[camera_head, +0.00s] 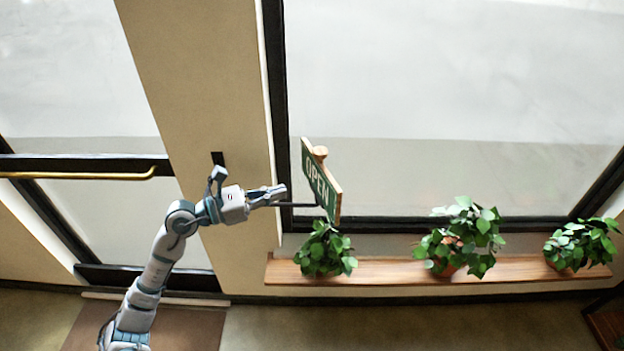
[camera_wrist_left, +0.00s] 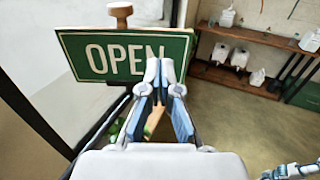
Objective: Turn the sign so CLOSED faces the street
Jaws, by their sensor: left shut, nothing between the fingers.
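The green sign (camera_head: 320,181) with a wooden border stands edge-on to the window, turned out into the room. Its OPEN face points left towards my left gripper and also shows in the left wrist view (camera_wrist_left: 84,58). A wooden knob (camera_wrist_left: 120,12) tops its post, and a dark bracket (camera_head: 298,205) carries it from the window frame. Its other face is hidden. My left gripper (camera_head: 281,192) is shut and empty, just left of the sign. In the left wrist view its closed fingertips (camera_wrist_left: 160,68) overlap the end of the word; contact cannot be told.
A wooden sill (camera_head: 395,270) below the window holds several potted plants, one (camera_head: 326,250) directly beneath the sign. A door with a brass bar (camera_head: 80,175) is at left. A shelf unit (camera_wrist_left: 245,72) stands back across open floor. A blue-white robot part (camera_wrist_left: 290,171) shows at lower right.

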